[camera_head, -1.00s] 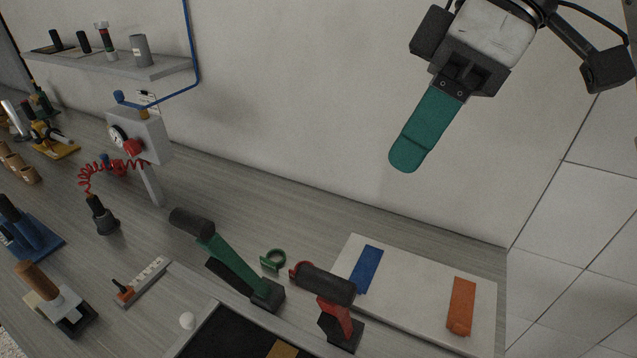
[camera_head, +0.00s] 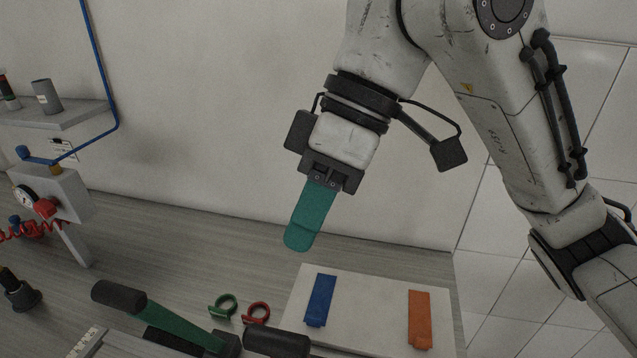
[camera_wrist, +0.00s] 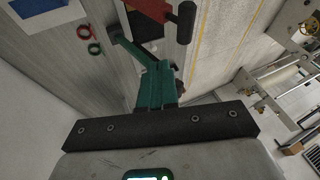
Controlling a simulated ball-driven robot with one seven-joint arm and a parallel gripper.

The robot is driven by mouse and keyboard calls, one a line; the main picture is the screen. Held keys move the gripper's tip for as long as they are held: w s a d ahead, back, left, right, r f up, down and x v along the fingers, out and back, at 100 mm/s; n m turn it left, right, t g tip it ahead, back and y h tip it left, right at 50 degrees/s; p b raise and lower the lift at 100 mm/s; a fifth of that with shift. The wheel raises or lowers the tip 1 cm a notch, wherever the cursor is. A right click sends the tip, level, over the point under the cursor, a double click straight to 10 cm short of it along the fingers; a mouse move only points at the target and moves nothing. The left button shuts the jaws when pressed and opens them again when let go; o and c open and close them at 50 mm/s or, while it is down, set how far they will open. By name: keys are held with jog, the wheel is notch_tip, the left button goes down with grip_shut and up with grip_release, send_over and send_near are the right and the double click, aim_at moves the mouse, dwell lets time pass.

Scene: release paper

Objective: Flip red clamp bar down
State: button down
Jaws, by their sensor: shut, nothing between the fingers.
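The red clamp shows at the bottom edge of the head view only by its dark cylindrical handle (camera_head: 277,342); its red parts are cut off there. In the wrist view its red bar (camera_wrist: 150,9) is at the top, with the dark handle beside it. My gripper (camera_head: 298,245) has teal fingers pressed together, pointing down. It hangs in the air above and behind the clamp in the head view, apart from it and holding nothing. Its fingers also show in the wrist view (camera_wrist: 155,85).
A green clamp (camera_head: 180,328) with a dark handle is left of the red one. A green ring (camera_head: 223,306) and a red ring (camera_head: 256,313) lie behind. A white board (camera_head: 370,308) at right carries a blue piece (camera_head: 320,300) and an orange piece (camera_head: 419,318).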

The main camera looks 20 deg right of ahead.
jog(key=s+a+f, duration=0.2)
jog(key=f, duration=0.1)
jog(key=s+a+f+p, duration=0.1)
jog(key=f, duration=0.1)
jog(key=shift+s+a+f, duration=0.15)
jog(key=shift+s+a, duration=0.05)
jog(key=shift+a, duration=0.15)
